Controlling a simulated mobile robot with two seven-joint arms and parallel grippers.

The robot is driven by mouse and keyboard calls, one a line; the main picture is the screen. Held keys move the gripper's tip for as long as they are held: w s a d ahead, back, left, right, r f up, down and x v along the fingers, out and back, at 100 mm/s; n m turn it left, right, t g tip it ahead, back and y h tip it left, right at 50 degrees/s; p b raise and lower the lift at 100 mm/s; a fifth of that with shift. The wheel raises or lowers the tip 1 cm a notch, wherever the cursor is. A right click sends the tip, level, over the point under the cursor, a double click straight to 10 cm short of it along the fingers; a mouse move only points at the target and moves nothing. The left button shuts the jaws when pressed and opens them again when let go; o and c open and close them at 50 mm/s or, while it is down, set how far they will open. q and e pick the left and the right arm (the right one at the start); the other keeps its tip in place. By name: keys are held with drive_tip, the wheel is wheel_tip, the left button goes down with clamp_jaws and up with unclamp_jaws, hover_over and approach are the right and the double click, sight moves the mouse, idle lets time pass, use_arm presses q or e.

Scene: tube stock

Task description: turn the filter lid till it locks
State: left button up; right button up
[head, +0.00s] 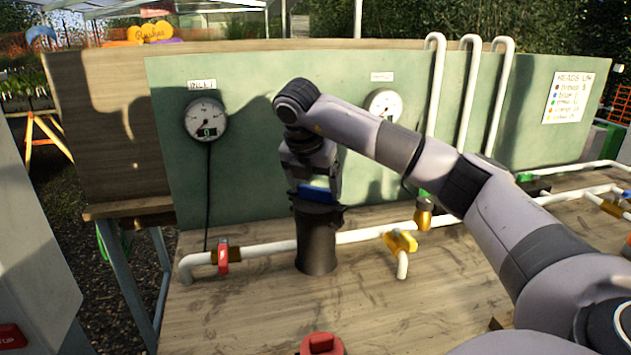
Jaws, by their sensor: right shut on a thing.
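The filter is a black upright cylinder (318,250) standing on the wooden bench, in line with the white pipe. My right gripper (317,204) points down over its top and is shut on the filter lid. The lid is mostly hidden by the gripper, so I cannot tell how far it is turned. A blue patch shows just above the cylinder's top; I cannot tell whether it belongs to the lid or to my gripper. My left gripper is not in view.
A red-handled valve (222,257) is on the pipe to the left, a yellow-handled valve (401,242) to the right. The inlet gauge (206,119) and a second gauge (383,104) hang on the green board (255,100). A red knobbed object (321,344) is at the front.

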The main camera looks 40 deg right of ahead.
drive_tip(key=shift+w+m+g+p, duration=0.1)
drive_tip(key=shift+m+g+p, duration=0.25)
drive_tip(key=shift+m, duration=0.85)
drive_tip(key=o, duration=1)
drive_tip(key=shift+c, duration=0.2)
drive_tip(key=shift+v, duration=1.35)
drive_tip(key=p+v, duration=0.1)
drive_tip(key=v, duration=0.2)
drive_tip(key=shift+a+r, duration=0.1)
drive_tip(key=shift+r, duration=0.1)
drive_tip(key=shift+a+r, duration=0.25)
drive_tip(key=shift+r, duration=0.25)
